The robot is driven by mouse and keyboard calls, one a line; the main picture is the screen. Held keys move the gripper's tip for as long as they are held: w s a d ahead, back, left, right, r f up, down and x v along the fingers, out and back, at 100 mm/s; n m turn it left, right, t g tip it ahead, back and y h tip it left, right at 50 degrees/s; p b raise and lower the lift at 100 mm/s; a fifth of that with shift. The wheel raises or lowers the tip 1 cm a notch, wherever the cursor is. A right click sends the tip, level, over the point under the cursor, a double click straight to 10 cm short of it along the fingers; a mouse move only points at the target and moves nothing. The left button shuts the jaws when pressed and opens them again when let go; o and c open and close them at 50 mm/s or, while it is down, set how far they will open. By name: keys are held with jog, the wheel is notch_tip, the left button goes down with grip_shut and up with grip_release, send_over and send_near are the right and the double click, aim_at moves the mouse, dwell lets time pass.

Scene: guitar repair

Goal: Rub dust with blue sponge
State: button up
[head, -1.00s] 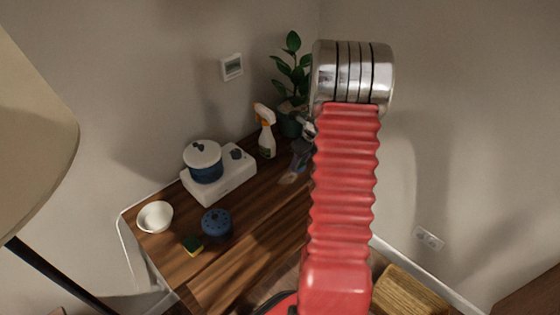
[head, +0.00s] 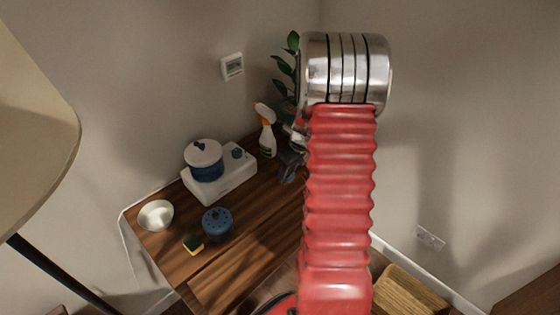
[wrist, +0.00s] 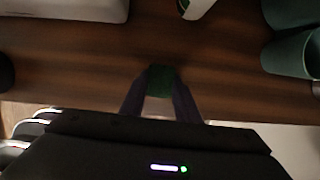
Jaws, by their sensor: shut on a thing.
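My gripper (head: 289,172) is low over the far right part of the wooden table, partly hidden behind my red arm in the head view. In the wrist view my gripper (wrist: 161,85) is shut on a small sponge-like block (wrist: 162,80). Its visible face looks dark green in the dim light; I cannot make out any blue on it. A pale patch shows between the fingers, too unclear to name. No dust can be made out on the table. A separate yellow and green sponge (head: 193,244) lies at the table's near left.
On the wooden table (head: 250,240) are a white bowl (head: 156,215), a blue container (head: 217,223), a white stove (head: 225,180) with a blue pot (head: 206,170), and a spray bottle (head: 267,135). A plant (head: 284,66) stands behind. Teal vessels (wrist: 290,58) flank my gripper at right.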

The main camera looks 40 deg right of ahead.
aim_at(277, 182)
jog(key=a, duration=0.4)
jog(key=shift+s, duration=0.15)
jog(key=shift+a+r, duration=0.15)
notch_tip(277, 182, up, 8)
dwell(0.4)
jog(key=shift+s, duration=0.15)
dwell(0.4)
